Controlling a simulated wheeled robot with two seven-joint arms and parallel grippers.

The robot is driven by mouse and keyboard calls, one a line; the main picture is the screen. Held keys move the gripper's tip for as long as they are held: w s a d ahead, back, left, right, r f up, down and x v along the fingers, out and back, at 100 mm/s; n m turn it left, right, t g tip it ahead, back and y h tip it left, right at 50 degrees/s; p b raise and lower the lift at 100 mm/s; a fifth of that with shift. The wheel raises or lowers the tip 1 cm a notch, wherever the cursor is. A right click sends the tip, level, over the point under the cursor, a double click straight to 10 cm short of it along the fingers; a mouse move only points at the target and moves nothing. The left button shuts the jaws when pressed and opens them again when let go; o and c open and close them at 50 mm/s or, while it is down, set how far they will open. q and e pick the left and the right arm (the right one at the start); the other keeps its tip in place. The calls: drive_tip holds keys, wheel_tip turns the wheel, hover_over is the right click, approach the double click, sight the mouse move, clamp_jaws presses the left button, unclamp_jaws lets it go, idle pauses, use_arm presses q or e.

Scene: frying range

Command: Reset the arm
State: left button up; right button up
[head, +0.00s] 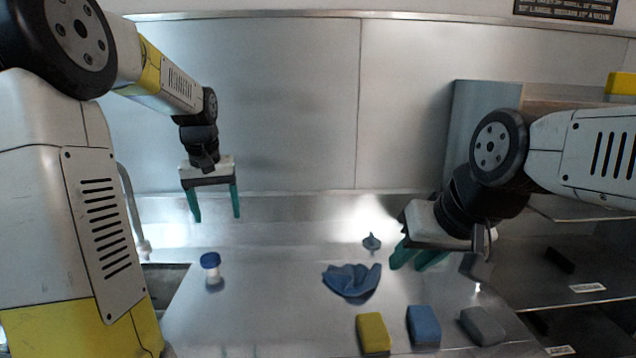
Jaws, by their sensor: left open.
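My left gripper (214,210) hangs at the upper left in the head view with its two green fingers spread apart and pointing down. Nothing is between them, and it is above the back of the steel counter (260,300). My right gripper (412,262) is at the right, its green fingers pointing down and to the left. They are seen at a slant, so how far they are apart is unclear. No held thing shows in it. It is above the counter, to the right of a blue cloth (352,281).
A blue-capped jar (211,268) stands at the left near a sink (165,283). A small dark object (371,242) lies behind the cloth. Yellow (373,331), blue (424,324) and grey (483,325) sponges lie in front. Shelves (575,290) are at the right.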

use_arm(q)
drive_tip(key=s+d+r+m+t+h, duration=0.1)
drive_tip(key=s+d, duration=0.4)
drive_tip(key=s, duration=0.6)
drive_tip(key=s+d+r+m+t+h, duration=0.1)
drive_tip(key=s+d, duration=0.4)
drive_tip(key=s, duration=0.6)
drive_tip(key=shift+s+r+m+t, duration=0.3)
drive_tip(key=shift+r+m+t, duration=0.15)
drive_tip(key=shift+t, duration=0.65)
